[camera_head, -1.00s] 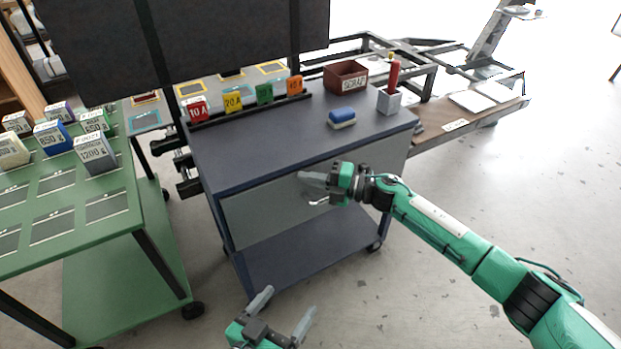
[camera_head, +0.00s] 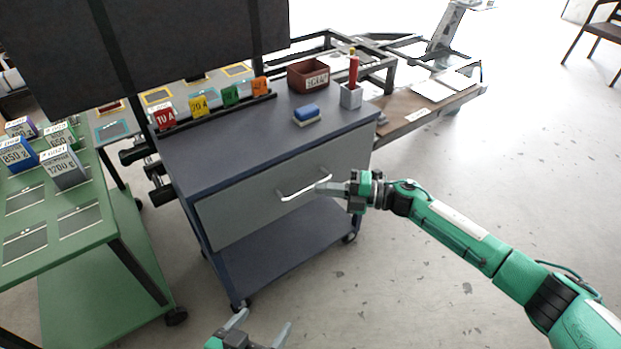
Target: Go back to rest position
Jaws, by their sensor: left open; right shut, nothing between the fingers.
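My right gripper (camera_head: 335,188) is shut and empty. In the head view it overlaps the right end of the silver drawer handle (camera_head: 303,189); I cannot tell whether it touches. Its arm comes in from the lower right. My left gripper (camera_head: 262,328) is open and empty at the bottom edge, in front of the dark cart (camera_head: 250,145) and low in the picture. Most of my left arm is out of view. The cart's grey drawer front (camera_head: 240,212) looks closed.
On the cart top stand a scrap bin (camera_head: 308,76), a blue sponge (camera_head: 306,114), a grey holder (camera_head: 351,97) with a red object and several coloured tags. A green cart (camera_head: 85,270) with labelled weights is at left. Floor (camera_head: 420,300) at right is clear.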

